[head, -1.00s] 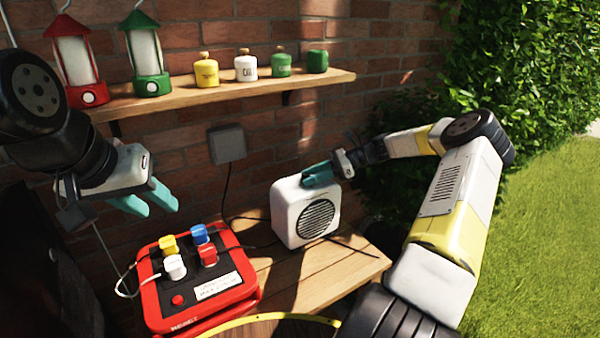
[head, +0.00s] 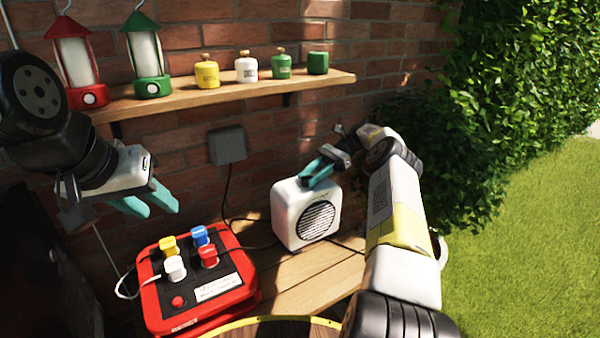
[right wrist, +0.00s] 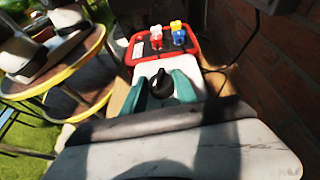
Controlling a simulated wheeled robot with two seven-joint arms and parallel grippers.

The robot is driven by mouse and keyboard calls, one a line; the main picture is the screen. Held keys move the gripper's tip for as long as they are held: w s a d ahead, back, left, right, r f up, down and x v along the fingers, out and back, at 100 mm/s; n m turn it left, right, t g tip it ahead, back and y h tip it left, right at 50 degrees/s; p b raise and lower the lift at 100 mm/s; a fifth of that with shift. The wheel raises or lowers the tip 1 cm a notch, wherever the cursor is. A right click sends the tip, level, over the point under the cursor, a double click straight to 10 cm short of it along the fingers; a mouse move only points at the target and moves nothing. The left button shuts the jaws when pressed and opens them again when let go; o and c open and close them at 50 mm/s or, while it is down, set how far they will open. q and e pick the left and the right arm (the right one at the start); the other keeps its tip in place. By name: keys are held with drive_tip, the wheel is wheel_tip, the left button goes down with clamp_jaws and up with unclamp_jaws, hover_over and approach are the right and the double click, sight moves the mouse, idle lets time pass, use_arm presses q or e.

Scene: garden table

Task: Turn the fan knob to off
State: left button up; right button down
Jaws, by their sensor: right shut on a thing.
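The fan (head: 291,218) is a white box with a round dark grille, standing on the wooden bench in the head view. Its white top (right wrist: 150,68) also shows in the right wrist view. The black fan knob (right wrist: 160,86) is on that top. My right gripper (head: 312,178) is on top of the fan, and its teal fingers (right wrist: 161,88) stand on either side of the knob, shut on it. In the head view the fingers hide the knob. My left gripper (head: 150,207) is at the left with its two teal fingers apart, empty, above the red box.
A red box (head: 158,308) with colored plugs sits left of the fan. Cables run to a grey wall box (head: 227,146). A shelf (head: 220,92) above holds two lanterns and several canisters. A round yellow-rimmed table (head: 262,320) is in front.

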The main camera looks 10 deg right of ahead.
drive_tip(key=shift+a, duration=0.1)
idle(0.4)
drive_tip(key=c, duration=1)
unclamp_jaws()
drive_tip(key=shift+o, duration=0.2)
